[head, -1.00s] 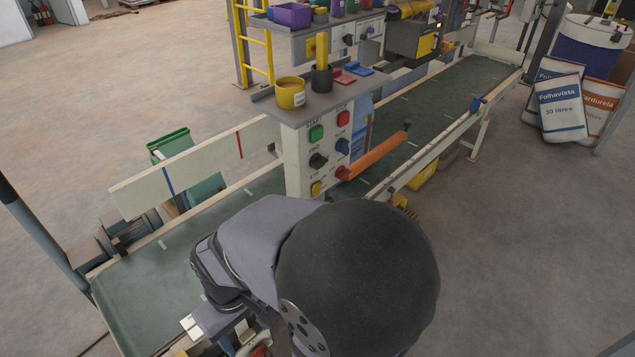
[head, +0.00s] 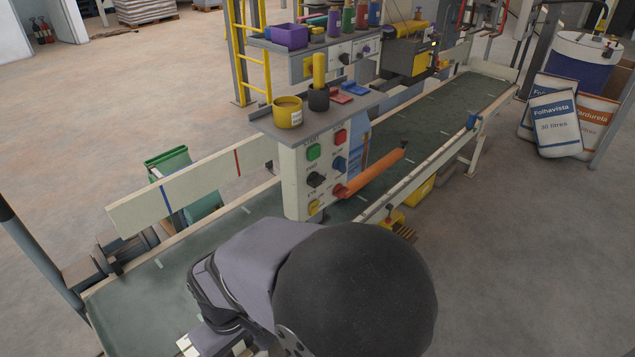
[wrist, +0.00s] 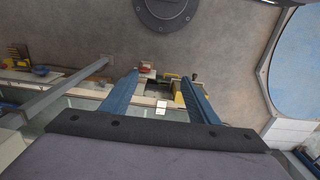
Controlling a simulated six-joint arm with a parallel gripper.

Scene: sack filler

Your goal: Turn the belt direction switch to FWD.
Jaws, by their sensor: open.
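The control panel (head: 296,190) is a white post face beside the belt. A black switch (head: 316,179) sits in its left column under a small label that seems to read FWD; which way its handle points is too small to tell. Above it is a green START button (head: 313,152), and below it a yellow knob (head: 314,206).
An orange handle (head: 372,172) juts out beside the panel's right side. A shelf above the panel (head: 350,103) carries a yellow cup (head: 287,112) and other containers. The green belt (head: 140,302) runs below. Open floor (head: 520,260) lies to the right.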

